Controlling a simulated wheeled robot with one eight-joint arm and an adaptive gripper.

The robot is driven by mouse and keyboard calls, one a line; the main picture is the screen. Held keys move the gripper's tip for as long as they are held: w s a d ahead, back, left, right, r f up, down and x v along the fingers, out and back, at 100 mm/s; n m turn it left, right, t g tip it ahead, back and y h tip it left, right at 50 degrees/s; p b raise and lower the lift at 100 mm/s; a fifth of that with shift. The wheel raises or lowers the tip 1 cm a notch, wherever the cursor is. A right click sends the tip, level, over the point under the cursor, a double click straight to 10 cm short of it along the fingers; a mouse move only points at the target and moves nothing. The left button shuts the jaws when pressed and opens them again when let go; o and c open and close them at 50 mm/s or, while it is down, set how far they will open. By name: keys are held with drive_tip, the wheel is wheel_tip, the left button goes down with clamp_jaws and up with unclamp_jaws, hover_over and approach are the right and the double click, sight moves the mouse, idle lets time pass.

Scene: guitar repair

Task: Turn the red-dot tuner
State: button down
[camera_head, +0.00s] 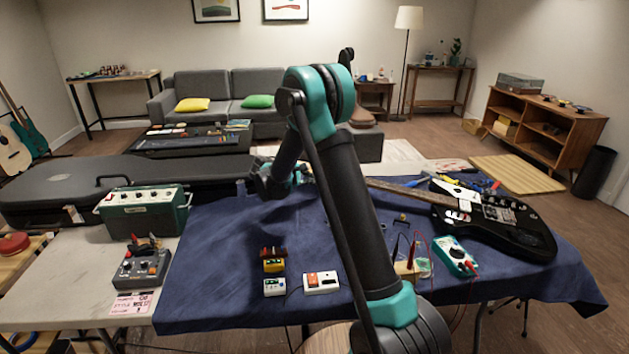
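The black electric guitar (495,215) lies on the blue cloth at the right. Its neck (398,190) runs left and passes behind my arm. The headstock area is mostly hidden by my arm and gripper, and I cannot make out a tuner with a red dot. My gripper (266,184) is a small dark shape at the far left end of the neck, over the back of the cloth. It is too small and dark to tell whether it touches anything or is open.
The blue cloth (225,250) has free room at left. Small pedals, a white box (321,282) and a yellow box (273,262), stand near the front. A green multimeter (455,256) lies by the guitar. A green amplifier (146,212) and black case (130,175) stand left.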

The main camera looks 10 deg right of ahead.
drive_tip(key=c, duration=1.7)
unclamp_jaws()
drive_tip(key=shift+a, duration=0.1)
drive_tip(key=v, duration=1.2)
